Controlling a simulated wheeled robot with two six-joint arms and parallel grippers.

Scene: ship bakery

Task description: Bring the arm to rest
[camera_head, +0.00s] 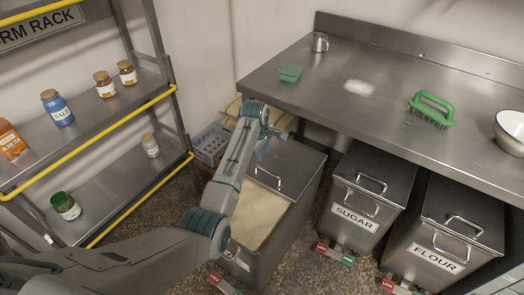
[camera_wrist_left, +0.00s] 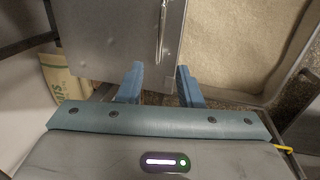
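My left arm comes in from the left in the head view and reaches over the open metal bin. My left gripper (camera_head: 262,148) is above the far part of this bin. In the left wrist view its two blue fingers (camera_wrist_left: 160,84) stand apart with nothing between them. The metal lid (camera_wrist_left: 125,40) with its handle lies beyond the fingertips, and I cannot tell whether they touch it. My right gripper is in neither view.
The open bin (camera_head: 304,198) holds beige powder (camera_head: 262,212). Closed SUGAR (camera_head: 352,216) and FLOUR (camera_head: 434,262) bins stand to the right under a steel table (camera_head: 335,95). On it are a green brush (camera_head: 432,106), sponge (camera_head: 291,73), mug (camera_head: 320,42) and bowl (camera_head: 511,128). A jar rack (camera_head: 112,181) stands left.

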